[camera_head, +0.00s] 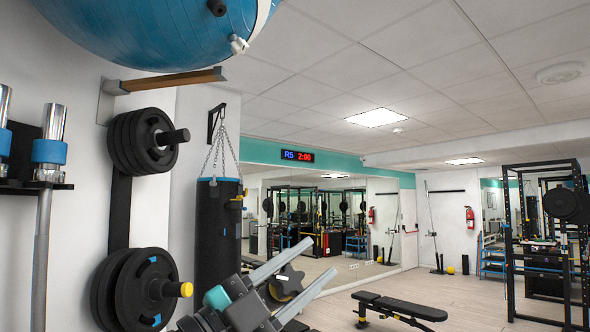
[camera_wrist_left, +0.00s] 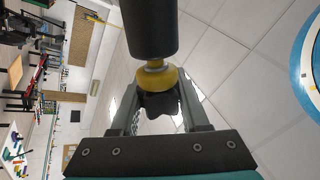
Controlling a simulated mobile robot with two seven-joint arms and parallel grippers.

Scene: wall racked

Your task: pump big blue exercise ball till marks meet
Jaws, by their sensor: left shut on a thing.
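The big blue exercise ball (camera_head: 150,30) sits at the top left, cut off by the frame, above a wood-topped wall bracket (camera_head: 170,80). A white fitting (camera_head: 238,44), a black knob (camera_head: 217,7) and a pale band show on its right side. In the left wrist view the ball (camera_wrist_left: 313,60) shows only at the right edge, with a white ring. My left gripper (camera_wrist_left: 163,102) is shut on the dark end of a black cylinder with a yellow collar (camera_wrist_left: 150,28), apparently a pump. In the head view my left gripper (camera_head: 310,258) is low centre, below and right of the ball. My right gripper is not in view.
Black weight plates (camera_head: 140,140) hang on the left wall beside a barbell bar. A punching bag (camera_head: 218,230) hangs on chains behind my left arm. A flat bench (camera_head: 398,308) and a power rack (camera_head: 545,240) stand to the right, with open floor between.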

